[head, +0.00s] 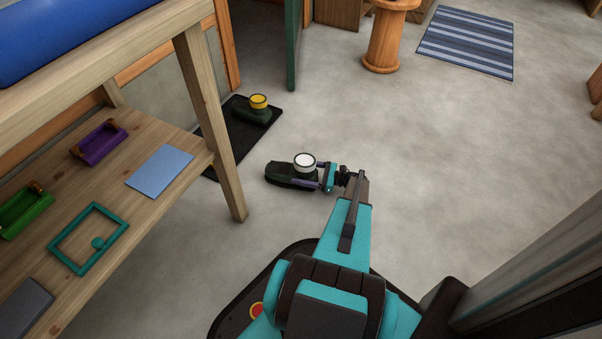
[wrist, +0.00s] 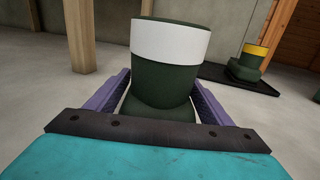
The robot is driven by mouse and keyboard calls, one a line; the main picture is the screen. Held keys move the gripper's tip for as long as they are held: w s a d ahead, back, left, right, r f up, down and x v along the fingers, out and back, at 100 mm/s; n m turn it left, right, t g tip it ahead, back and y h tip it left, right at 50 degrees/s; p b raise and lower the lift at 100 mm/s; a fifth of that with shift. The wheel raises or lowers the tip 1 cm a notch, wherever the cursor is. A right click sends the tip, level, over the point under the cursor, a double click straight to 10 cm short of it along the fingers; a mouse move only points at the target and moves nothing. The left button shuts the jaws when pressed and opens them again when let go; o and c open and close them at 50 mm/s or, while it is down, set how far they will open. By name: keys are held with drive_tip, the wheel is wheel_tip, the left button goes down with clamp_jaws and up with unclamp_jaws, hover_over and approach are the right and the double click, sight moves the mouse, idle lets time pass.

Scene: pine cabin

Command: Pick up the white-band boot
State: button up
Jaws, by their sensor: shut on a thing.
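The white-band boot (head: 290,177) is dark green with a white band round its top. It stands upright at floor level to the right of the black mat, and I cannot tell whether its sole touches the floor. My gripper (head: 305,179) has its purple fingers on both sides of the boot and is shut on it. In the wrist view the boot (wrist: 164,75) fills the middle, between the two fingers (wrist: 162,100). The boot's lower part is partly hidden by my gripper there.
A yellow-band boot (head: 252,113) stands on the black mat (head: 222,152). A wooden bench (head: 205,90) with a lower shelf is at the left. A round wooden stand (head: 384,45) and a striped rug (head: 468,42) are at the back. The floor to the right is clear.

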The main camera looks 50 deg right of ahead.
drive_tip(key=shift+r, duration=0.65)
wheel_tip(320, 180, up, 2)
drive_tip(key=shift+s+p, duration=0.15)
drive_tip(key=shift+p, duration=0.8)
drive_tip(key=s+a+p, duration=0.4)
drive_tip(key=s, duration=1.1)
drive_tip(key=shift+r+p, duration=0.3)
drive_tip(key=shift+r, duration=0.1)
